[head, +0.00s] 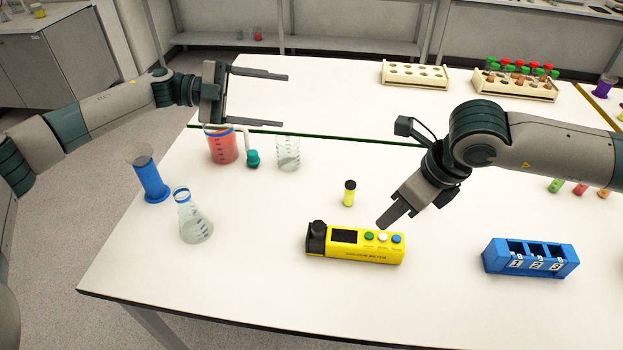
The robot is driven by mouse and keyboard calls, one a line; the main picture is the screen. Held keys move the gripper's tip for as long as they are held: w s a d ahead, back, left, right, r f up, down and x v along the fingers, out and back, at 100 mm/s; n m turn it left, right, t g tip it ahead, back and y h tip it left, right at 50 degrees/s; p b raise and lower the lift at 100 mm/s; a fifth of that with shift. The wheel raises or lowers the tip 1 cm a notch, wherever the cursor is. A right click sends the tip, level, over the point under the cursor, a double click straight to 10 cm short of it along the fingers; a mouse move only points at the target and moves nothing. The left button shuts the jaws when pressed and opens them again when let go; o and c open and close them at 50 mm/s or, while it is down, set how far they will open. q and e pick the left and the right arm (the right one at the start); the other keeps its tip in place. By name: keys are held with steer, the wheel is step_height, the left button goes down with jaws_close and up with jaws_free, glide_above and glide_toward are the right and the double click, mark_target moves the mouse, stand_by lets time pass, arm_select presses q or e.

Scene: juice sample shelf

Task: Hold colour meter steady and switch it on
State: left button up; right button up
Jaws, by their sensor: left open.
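The yellow colour meter (360,252) lies on the white table, front centre. It has a dark screen, a black part at its left end, and green, white and blue buttons on top. My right gripper (384,225) hangs just behind and above the buttons, pointing down to the left. It looks apart from the meter, and whether its fingers are parted is unclear from this angle. My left gripper (285,100) is open and empty, over the far left of the table, well away from the meter.
A small yellow vial (349,193) with a black cap stands behind the meter. A blue numbered holder (530,258) is to the right. A red-filled beaker (222,147), a clear beaker (288,154), a flask (193,218) and a blue cylinder (151,180) stand left. Racks (515,88) are at the back.

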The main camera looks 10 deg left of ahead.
arm_select(q)
steer(key=s+d+f+m+g+y, duration=0.1)
steer(key=s+d+m+g+y, duration=0.1)
steer(key=s+d+m+g, duration=0.35)
steer(key=m+t+y, duration=0.3)
steer(key=m+y, duration=1.1)
steer(key=m, duration=0.7)
glide_above(311, 236)
step_height(311, 236, down, 6)
steer(key=shift+s+d, duration=0.1)
steer(key=shift+s, duration=0.2)
steer(key=shift+f, duration=0.1)
step_height(311, 236, down, 17)
steer(key=shift+f, duration=0.15)
